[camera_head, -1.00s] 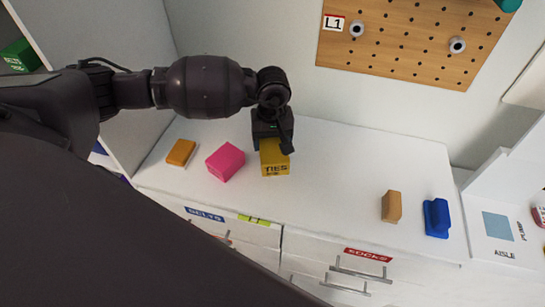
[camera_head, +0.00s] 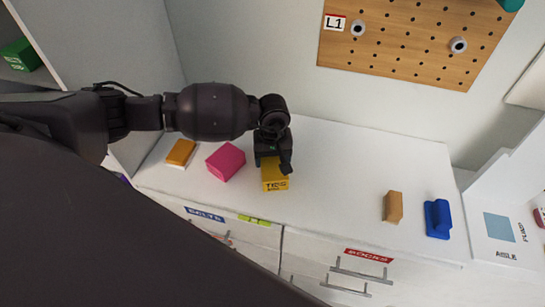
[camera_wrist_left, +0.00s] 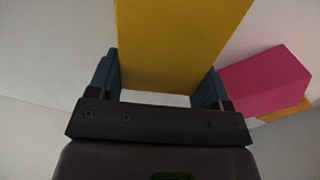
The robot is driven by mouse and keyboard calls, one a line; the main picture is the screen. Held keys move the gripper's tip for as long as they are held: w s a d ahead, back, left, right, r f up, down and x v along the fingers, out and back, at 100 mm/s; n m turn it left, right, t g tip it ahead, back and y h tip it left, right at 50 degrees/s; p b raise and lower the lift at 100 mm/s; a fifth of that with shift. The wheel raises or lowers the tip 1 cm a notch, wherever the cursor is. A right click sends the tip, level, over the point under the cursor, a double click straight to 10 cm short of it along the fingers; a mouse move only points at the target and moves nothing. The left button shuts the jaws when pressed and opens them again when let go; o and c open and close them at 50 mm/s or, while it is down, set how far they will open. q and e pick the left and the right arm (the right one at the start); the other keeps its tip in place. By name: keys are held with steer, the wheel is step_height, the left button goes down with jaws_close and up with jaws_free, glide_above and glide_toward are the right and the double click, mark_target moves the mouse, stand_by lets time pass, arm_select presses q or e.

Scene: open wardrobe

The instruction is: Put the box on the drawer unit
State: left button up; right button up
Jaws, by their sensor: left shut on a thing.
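The yellow box (camera_head: 275,182), marked "TIES", is at the white top of the drawer unit (camera_head: 330,190), near its front edge. My left gripper (camera_head: 273,160) is above and behind the box and shut on it. In the left wrist view the yellow box (camera_wrist_left: 178,45) sits between the two fingers of the left gripper (camera_wrist_left: 162,85). I cannot tell whether the underside of the box touches the top. My right gripper is not in view.
A pink box (camera_head: 226,162) stands just left of the yellow one, with an orange block (camera_head: 180,152) farther left. A tan block (camera_head: 393,207) and a blue object (camera_head: 437,218) stand at right. The middle of the top is clear. A pegboard (camera_head: 410,40) hangs behind.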

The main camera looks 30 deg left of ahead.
arm_select(q)
steer(key=shift+f, duration=0.15)
steer(key=o, duration=0.7)
steer(key=shift+o, duration=1.4)
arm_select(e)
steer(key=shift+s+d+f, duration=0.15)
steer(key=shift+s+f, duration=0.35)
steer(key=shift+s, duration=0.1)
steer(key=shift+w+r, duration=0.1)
